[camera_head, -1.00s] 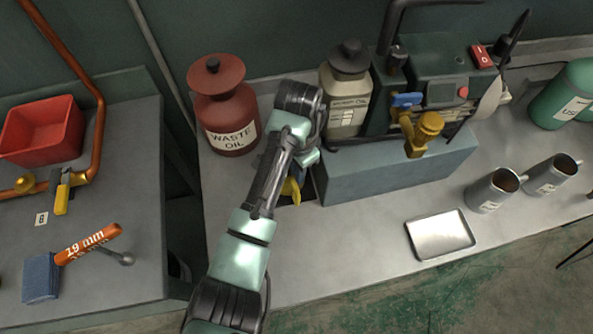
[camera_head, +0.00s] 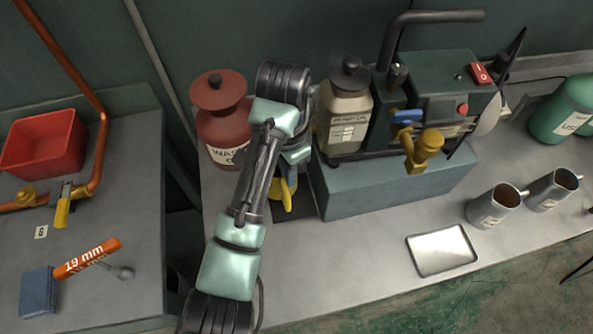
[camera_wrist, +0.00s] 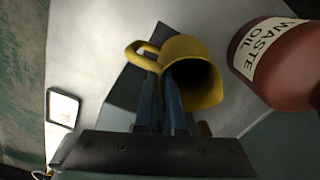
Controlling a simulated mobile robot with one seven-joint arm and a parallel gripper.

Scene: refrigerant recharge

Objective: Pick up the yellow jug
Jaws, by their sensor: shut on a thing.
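The yellow jug (camera_wrist: 203,83) shows in the wrist view with its dark mouth facing the camera and its handle to the left. My gripper (camera_wrist: 163,78) is shut on the jug near the handle, its two blue-grey fingers close together at the wall. In the head view only a small part of the jug (camera_head: 285,194) shows beneath my arm; the rest is hidden. A dark square patch (camera_head: 306,206) lies on the bench beneath it. I cannot tell how large any gap is between jug and bench.
The red waste oil bottle (camera_head: 222,125) stands close left of my gripper. A cream bottle (camera_head: 345,112) and a blue-grey block (camera_head: 395,182) with a pump (camera_head: 440,82) stand close right. Grey mugs (camera_head: 494,205) and a metal tray (camera_head: 441,251) are farther right. The front bench is clear.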

